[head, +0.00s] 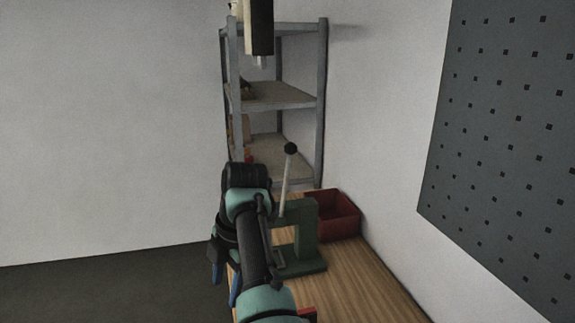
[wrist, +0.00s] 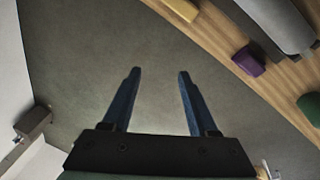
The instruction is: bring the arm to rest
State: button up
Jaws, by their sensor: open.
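My arm reaches up from the bottom of the head view, in black and teal, over the left edge of the wooden bench. My gripper (wrist: 156,74) shows in the wrist view with its two blue fingers apart and nothing between them. Grey floor lies behind the fingers. In the head view the blue fingers (head: 225,285) hang down at the left of the arm, beside the bench edge, partly hidden by the arm.
A green press (head: 308,235) with a black-knobbed lever and a red bin (head: 335,213) stand on the bench (head: 350,280). Grey shelves (head: 322,100) stand behind. A dark pegboard (head: 500,130) is at right. The wrist view shows a purple block (wrist: 248,61) on the wood. Floor at left is clear.

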jog(key=w+a+r+m+t+y, duration=0.1)
jog(key=w+r+m+t, duration=0.2)
jog(key=r+m+t, duration=0.45)
jog(key=w+a+r+m+t+y, duration=0.1)
jog(key=w+r+m+t, duration=0.3)
jog(key=r, duration=0.7)
jog(key=s+d+r+m+t+h, duration=0.1)
jog(key=s+d+r+m+t, duration=0.25)
jog(key=s+r, duration=0.35)
jog(key=s+d+r+m+t, duration=0.3)
jog(key=s+r+m+t, duration=0.15)
jog(key=r, duration=0.45)
jog(key=s+d+r+m+t+h, duration=0.2)
jog(key=s+d+r+m+t, duration=0.1)
jog(key=s, duration=0.5)
jog(key=s+d+r+m+t+h, duration=0.1)
jog(key=s+d+r+m+t, duration=0.2)
jog(key=s+r, duration=0.3)
jog(key=s+m+t, duration=0.1)
jog(key=s, duration=0.2)
jog(key=shift+d+r+h, duration=0.2)
jog(key=shift+h, duration=0.2)
jog(key=shift+s, duration=0.1)
